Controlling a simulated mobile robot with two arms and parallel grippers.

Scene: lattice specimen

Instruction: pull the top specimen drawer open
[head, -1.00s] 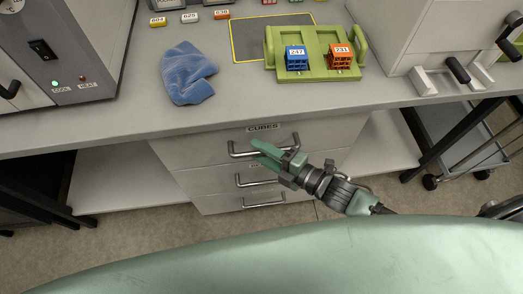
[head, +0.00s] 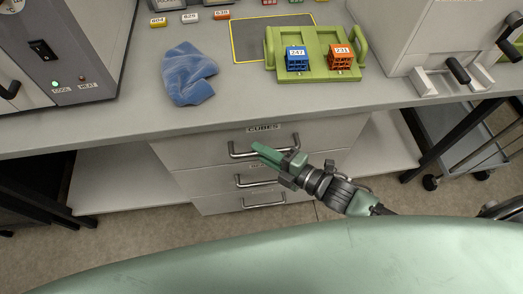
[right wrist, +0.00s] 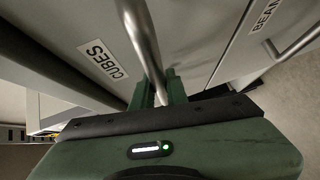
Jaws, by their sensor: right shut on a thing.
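The top drawer (head: 200,153), labelled CUBES, is in the cabinet under the worktop and looks shut. Its silver bar handle (head: 238,153) runs across its front. My right gripper (head: 262,151) is at the handle's middle, its green fingers together and shut on the bar. In the right wrist view the handle (right wrist: 142,40) runs down between the fingers (right wrist: 158,92), beside the CUBES label (right wrist: 103,59). The exact contact is partly hidden by the fingers. My left gripper is not in view.
Two more drawers with bar handles (head: 262,202) sit below. A grey cart (head: 465,135) stands at the right.

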